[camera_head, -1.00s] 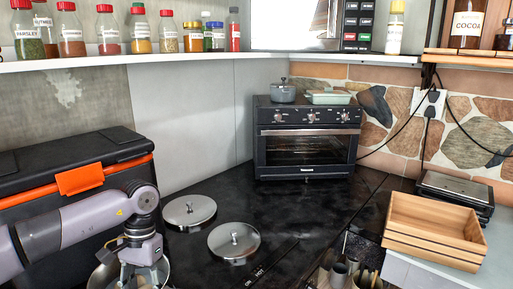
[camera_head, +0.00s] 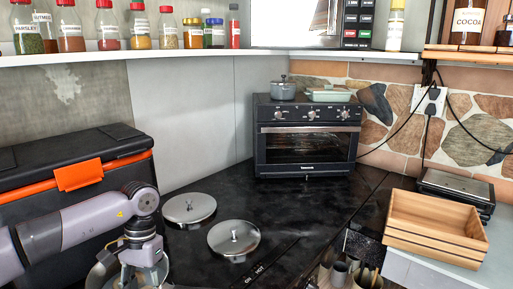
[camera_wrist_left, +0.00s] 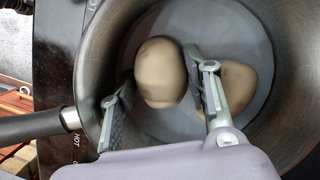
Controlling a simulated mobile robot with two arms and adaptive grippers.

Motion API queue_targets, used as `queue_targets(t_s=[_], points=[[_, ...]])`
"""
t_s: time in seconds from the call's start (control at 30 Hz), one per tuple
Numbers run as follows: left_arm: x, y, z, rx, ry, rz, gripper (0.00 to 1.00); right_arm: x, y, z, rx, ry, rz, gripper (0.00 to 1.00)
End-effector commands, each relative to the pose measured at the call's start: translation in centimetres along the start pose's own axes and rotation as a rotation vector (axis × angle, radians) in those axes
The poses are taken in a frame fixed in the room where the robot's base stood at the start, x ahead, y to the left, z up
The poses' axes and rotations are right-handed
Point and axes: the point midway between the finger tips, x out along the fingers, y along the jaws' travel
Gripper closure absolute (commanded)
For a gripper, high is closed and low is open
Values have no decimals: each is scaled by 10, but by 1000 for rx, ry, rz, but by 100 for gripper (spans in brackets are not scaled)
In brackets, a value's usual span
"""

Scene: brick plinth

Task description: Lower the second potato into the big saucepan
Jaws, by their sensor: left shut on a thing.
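The big saucepan (camera_wrist_left: 291,135) fills most of the left wrist view, seen from above, with its handle (camera_wrist_left: 34,125) to the left. My left gripper (camera_wrist_left: 158,74) is shut on a tan potato (camera_wrist_left: 158,72), one finger on each side of it. This potato is over or inside the pan; I cannot tell whether it touches the bottom. Another potato (camera_wrist_left: 238,84) lies in the pan, partly hidden behind the right finger. In the head view my left gripper (camera_head: 138,277) is at the bottom edge, over the pan, which is mostly hidden. My right gripper is not in view.
Two steel lids (camera_head: 188,209) and (camera_head: 234,238) lie on the dark counter right of my left arm. A black box with an orange latch (camera_head: 79,175) stands behind the arm. A toaster oven (camera_head: 306,137) and wooden crate (camera_head: 436,226) are farther right.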

Motion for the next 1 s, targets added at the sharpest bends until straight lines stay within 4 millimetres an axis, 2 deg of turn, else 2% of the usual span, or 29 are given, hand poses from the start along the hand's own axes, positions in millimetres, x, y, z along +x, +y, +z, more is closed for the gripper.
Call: queue_targets(t_s=[0.37, 0.4, 0.7, 1.0], points=[[2, 0, -1, 0, 0, 0, 85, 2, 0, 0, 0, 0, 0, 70], [2, 0, -1, 0, 0, 0, 53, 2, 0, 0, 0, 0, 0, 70], [2, 0, -1, 1, 0, 1, 33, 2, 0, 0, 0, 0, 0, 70], [1, 1, -1, 2, 0, 1, 32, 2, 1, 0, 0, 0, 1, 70]])
